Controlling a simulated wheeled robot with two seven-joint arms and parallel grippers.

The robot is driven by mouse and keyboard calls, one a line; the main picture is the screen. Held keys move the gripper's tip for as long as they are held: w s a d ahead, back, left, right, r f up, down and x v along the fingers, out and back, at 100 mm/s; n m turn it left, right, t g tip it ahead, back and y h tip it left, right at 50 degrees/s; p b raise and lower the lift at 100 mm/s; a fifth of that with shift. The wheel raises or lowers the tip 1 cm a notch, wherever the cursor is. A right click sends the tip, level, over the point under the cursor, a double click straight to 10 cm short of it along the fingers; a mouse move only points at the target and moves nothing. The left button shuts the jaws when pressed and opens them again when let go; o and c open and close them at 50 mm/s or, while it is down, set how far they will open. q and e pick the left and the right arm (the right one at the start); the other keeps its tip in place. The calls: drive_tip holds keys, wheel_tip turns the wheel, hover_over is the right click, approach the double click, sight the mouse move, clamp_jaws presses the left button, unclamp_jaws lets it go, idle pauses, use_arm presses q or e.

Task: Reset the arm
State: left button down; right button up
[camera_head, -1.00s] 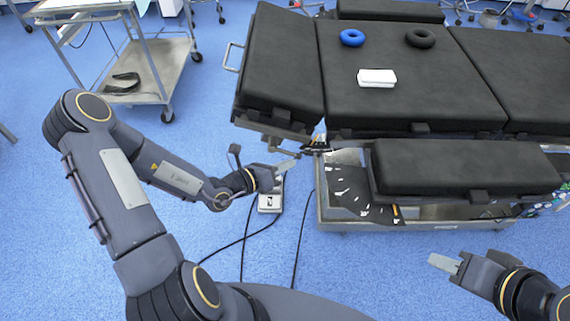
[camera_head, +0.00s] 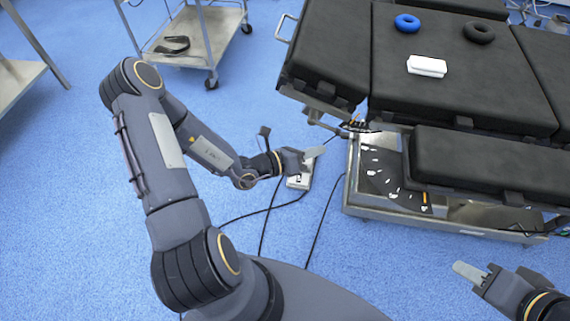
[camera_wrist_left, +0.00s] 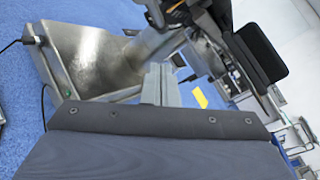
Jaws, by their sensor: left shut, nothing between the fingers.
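My left arm comes in from the left of the head view. Its gripper (camera_head: 314,153) is shut and empty, in the air left of the operating table's base. The left wrist view shows its fingers (camera_wrist_left: 161,84) together with nothing between them. My right gripper (camera_head: 468,272) is at the lower right of the head view, over the floor in front of the table. Its fingers are seen from one side, so their gap is hidden.
The operating table (camera_head: 455,75) has black pads. A blue ring (camera_head: 407,23), a black ring (camera_head: 479,32) and a white box (camera_head: 427,66) lie on it. A metal cart (camera_head: 215,45) stands at upper left. A foot pedal (camera_head: 300,180) with cables appears near my left gripper.

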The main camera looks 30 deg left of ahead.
use_arm(q)
drive_tip(key=p+v, duration=0.1)
drive_tip(key=v, duration=0.8)
drive_tip(key=shift+a, duration=0.2)
drive_tip(key=shift+s+r, duration=0.1)
drive_tip(key=shift+s, duration=0.05)
drive_tip(key=s+d+r+m+g+y, duration=0.1)
drive_tip(key=s+d+r+m+g, duration=0.35)
drive_tip(key=m, duration=0.95)
drive_tip(key=s+d+r+m+g+y, duration=0.15)
drive_tip(key=s+r+m+g, duration=0.45)
drive_tip(key=s+r+m, duration=0.6)
drive_tip(key=a+r+m+t+y, duration=0.2)
drive_tip(key=a+m+t+y, duration=0.25)
drive_tip(key=m, duration=0.45)
wheel_tip(320, 180, up, 15)
drive_tip(key=g+p, duration=0.1)
drive_tip(key=p, duration=1.5)
drive_tip(key=shift+w+r, duration=0.2)
drive_tip(key=shift+w, duration=0.1)
